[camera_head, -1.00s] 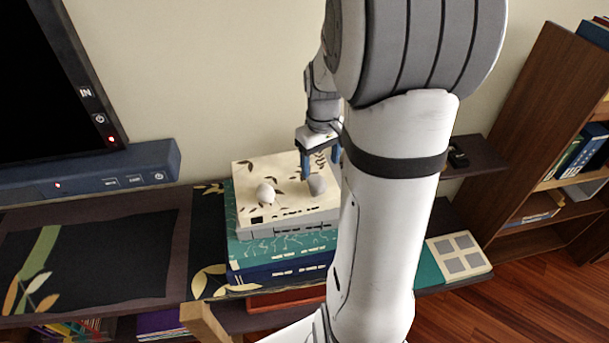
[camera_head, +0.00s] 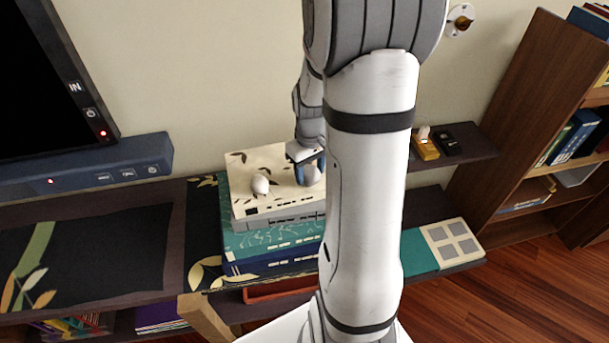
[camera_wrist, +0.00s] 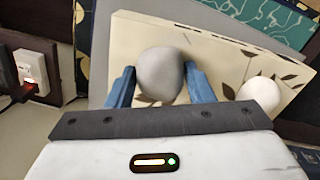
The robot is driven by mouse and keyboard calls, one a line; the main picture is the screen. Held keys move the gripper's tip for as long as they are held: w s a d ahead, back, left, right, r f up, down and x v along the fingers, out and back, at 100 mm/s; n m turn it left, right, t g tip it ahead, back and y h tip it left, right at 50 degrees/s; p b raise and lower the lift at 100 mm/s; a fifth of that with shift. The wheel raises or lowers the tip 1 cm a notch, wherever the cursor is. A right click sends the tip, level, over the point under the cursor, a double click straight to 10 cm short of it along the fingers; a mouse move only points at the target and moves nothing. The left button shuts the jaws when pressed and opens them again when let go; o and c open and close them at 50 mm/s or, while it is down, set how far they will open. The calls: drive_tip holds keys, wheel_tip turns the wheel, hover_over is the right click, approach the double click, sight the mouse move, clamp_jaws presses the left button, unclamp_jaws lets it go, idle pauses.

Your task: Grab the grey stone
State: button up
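The grey stone (camera_wrist: 160,74) lies on a cream box with a leaf pattern (camera_wrist: 219,62). In the wrist view it sits between the two blue fingers of my gripper (camera_wrist: 159,88), with a narrow gap visible on the left side. The right finger is very close to it, and I cannot tell whether it touches. In the head view my gripper (camera_head: 308,170) is down at the grey stone (camera_head: 311,175), and my arm hides part of the box. A white, egg-like stone (camera_head: 260,184) lies apart on the same box; it also shows in the wrist view (camera_wrist: 260,95).
The cream box (camera_head: 240,208) tops a stack with a teal box (camera_head: 260,242) on a dark shelf. A screen (camera_head: 45,75) and a soundbar (camera_head: 90,165) are at the left. A yellow object (camera_head: 426,149) sits on a small shelf at the right.

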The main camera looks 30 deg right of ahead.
drive_tip(key=c, duration=0.7)
